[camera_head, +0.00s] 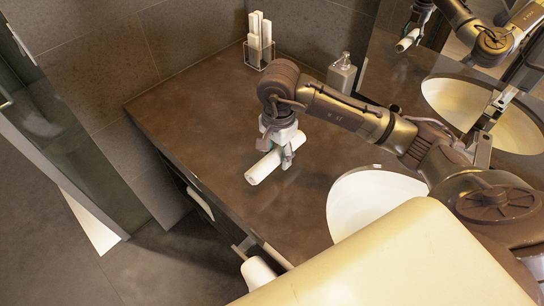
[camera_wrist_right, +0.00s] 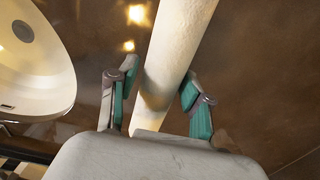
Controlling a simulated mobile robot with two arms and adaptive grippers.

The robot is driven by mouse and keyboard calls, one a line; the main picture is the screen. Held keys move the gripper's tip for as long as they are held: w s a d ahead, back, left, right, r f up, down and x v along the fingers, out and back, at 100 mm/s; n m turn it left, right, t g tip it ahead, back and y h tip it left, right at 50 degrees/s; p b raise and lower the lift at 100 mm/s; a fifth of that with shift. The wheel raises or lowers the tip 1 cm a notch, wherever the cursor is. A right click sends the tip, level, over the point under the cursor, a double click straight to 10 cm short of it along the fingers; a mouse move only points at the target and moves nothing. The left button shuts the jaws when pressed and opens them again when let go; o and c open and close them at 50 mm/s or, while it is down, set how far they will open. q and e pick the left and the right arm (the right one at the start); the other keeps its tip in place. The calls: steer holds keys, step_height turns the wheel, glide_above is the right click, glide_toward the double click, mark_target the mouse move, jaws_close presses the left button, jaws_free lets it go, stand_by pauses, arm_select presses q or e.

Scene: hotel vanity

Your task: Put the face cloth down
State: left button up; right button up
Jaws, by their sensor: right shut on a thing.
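The face cloth (camera_head: 263,167) is a white roll. My right gripper (camera_head: 284,154) points down over the brown counter and is shut around the middle of the roll. In the right wrist view the cloth (camera_wrist_right: 178,42) runs between the two green-padded fingers (camera_wrist_right: 158,95). The roll is at or close above the counter top (camera_head: 222,140); I cannot tell whether it touches.
A clear holder with white rolls (camera_head: 258,38) and a soap dispenser (camera_head: 342,73) stand at the back. A white basin (camera_head: 350,205) lies to the right. The counter left of the gripper is clear. A mirror reflects the arm.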

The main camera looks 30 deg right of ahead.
mark_target(273, 163)
steer(key=shift+w+a+f, duration=0.25)
steer(key=shift+w+a, duration=0.1)
steer(key=shift+w+f, duration=0.15)
steer(key=shift+f, duration=0.1)
step_height(273, 163, down, 3)
steer(key=shift+f+p, duration=0.1)
steer(key=shift+p, duration=0.65)
steer(key=shift+f, duration=0.25)
arm_select(q)
steer(key=shift+s+a+r, duration=0.15)
steer(key=shift+s+r, duration=0.6)
steer(key=shift+s, duration=0.3)
arm_select(e)
steer(key=shift+f, duration=0.1)
steer(key=shift+f, duration=0.15)
steer(key=o, duration=1)
arm_select(q)
steer(key=shift+w+f, duration=0.1)
steer(key=shift+w, duration=0.15)
arm_select(e)
steer(key=shift+o, duration=0.2)
